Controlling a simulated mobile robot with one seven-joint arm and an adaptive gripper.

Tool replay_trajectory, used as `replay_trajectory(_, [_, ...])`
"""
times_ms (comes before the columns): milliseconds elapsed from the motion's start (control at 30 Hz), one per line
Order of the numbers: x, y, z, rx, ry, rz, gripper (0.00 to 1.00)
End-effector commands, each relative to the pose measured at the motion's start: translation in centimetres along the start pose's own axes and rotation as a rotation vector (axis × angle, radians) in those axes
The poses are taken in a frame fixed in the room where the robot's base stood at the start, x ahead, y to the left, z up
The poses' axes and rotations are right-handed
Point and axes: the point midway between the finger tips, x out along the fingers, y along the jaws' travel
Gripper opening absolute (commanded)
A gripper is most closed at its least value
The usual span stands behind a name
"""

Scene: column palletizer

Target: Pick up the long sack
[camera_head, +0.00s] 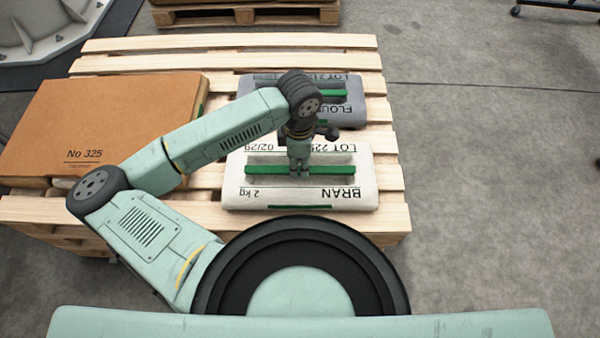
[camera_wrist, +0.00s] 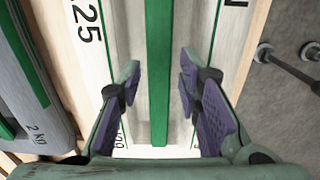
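A white sack (camera_head: 250,195) marked BRAN lies flat on the pallet, with a raised green strip along its middle. It is a bit longer than the grey FLOUR sack (camera_head: 247,90) behind it. My gripper (camera_head: 299,172) is over the middle of the white sack, pointing down at the strip. In the wrist view my gripper (camera_wrist: 160,88) is open, one finger on each side of the green strip on the white sack (camera_wrist: 130,30). The fingers stand apart from the strip there. Whether the fingertips touch the sack's top I cannot tell. My arm hides part of the grey sack.
A large brown flat pack (camera_head: 120,115) marked No 325 lies on the left of the wooden pallet (camera_head: 230,45). Another pallet (camera_head: 245,13) stands at the back. A dark metal stand (camera_head: 560,5) is at the top right.

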Motion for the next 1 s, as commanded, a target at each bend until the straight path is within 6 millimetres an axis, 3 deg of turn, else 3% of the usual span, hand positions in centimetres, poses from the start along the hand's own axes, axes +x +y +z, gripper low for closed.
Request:
replay_trajectory(300, [4.0, 0.1, 0.2, -0.002, -0.003, -0.002, 0.32])
replay_trajectory(567, [4.5, 0.1, 0.2, -0.001, -0.002, -0.001, 0.32])
replay_trajectory(1000, [4.4, 0.1, 0.2, -0.001, -0.002, -0.001, 0.04])
